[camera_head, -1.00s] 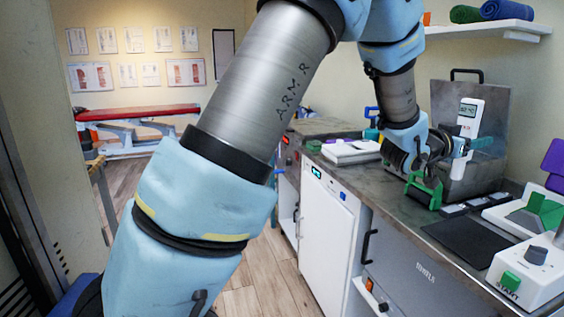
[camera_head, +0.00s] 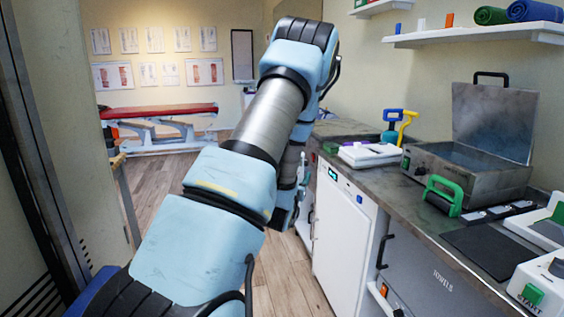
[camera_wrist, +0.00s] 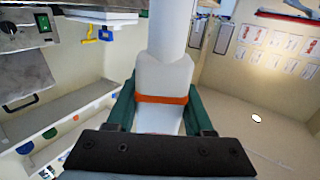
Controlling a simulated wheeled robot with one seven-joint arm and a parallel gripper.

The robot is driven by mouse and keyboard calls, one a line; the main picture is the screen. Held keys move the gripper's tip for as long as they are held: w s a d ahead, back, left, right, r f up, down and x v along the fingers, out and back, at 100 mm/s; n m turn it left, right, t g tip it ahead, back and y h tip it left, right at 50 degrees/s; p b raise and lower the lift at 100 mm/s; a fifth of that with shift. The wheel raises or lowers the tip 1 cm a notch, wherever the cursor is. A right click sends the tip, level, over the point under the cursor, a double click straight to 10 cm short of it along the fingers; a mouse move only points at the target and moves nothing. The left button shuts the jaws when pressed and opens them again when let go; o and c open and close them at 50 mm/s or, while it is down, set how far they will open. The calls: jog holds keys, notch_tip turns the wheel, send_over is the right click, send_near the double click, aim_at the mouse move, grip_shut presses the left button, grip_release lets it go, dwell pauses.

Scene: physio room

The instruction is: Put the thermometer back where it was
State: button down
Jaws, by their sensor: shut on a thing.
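The thermometer (camera_wrist: 163,76) is a long white body with an orange band, seen upright in the wrist view. My gripper (camera_wrist: 162,105) is shut on it, with a dark green finger on each side of the body near the band. Its display does not show, and its lower end is hidden behind the gripper mount. In the head view my own arm hides the thermometer and the gripper's fingers. The metal water bath (camera_head: 468,180) stands on the counter with its lid up, away from my gripper.
The counter (camera_head: 411,206) carries a green-handled item (camera_head: 443,195), a dark mat (camera_head: 487,250) and a white device with a START button (camera_head: 543,288). A white cabinet (camera_head: 343,236) stands below. A shelf (camera_head: 460,32) holds rolled towels. The wooden floor on the left is open.

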jog(key=s+a+f+n+y, duration=0.1)
jog(key=a+f+n+y, duration=0.15)
jog(key=a, duration=0.55)
jog(key=s+a+f+n+y, duration=0.1)
jog(key=a+f+y, duration=0.15)
jog(key=a, duration=0.45)
jog(key=s+d+f+y, duration=0.1)
jog(key=s+f, duration=0.2)
jog(key=f, duration=0.3)
jog(key=s+d+f, duration=0.1)
jog(key=s+f, duration=0.2)
jog(key=f, duration=0.2)
jog(key=s+a+f, duration=0.2)
jog(key=s+f, duration=0.3)
jog(key=s, duration=0.5)
jog(key=shift+s+t+h, duration=0.25)
jog(key=shift+t+h, duration=0.15)
jog(key=shift+a+f, duration=0.1)
jog(key=shift+a, duration=0.05)
